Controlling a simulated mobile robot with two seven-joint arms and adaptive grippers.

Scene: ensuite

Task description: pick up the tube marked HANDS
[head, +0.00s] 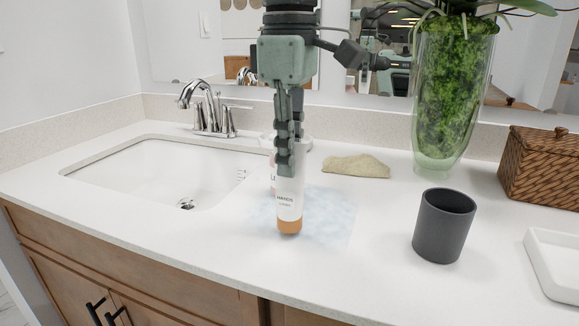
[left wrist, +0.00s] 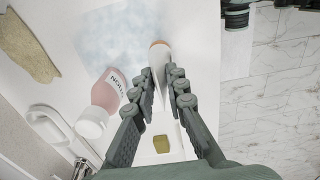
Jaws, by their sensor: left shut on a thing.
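The tube marked HANDS (head: 289,206) is white with an orange-brown cap at its lower end. It is upright, cap down, over the pale blue patterned patch (head: 335,222) on the counter. I cannot tell whether the cap touches the counter. My left gripper (head: 285,165) comes down from above and is shut on the tube's upper end. In the left wrist view the tube (left wrist: 160,58) lies between the fingertips (left wrist: 168,82). A pink bottle with a white cap (left wrist: 108,92) stands close beside it, mostly hidden behind the tube and gripper in the head view. My right gripper is not seen.
A dark grey cup (head: 444,226) stands to the right, with a white tray (head: 556,262) beyond it. A beige cloth (head: 356,166), glass vase (head: 447,100) and woven box (head: 541,170) are at the back. The sink (head: 165,178) and faucet (head: 207,108) are left.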

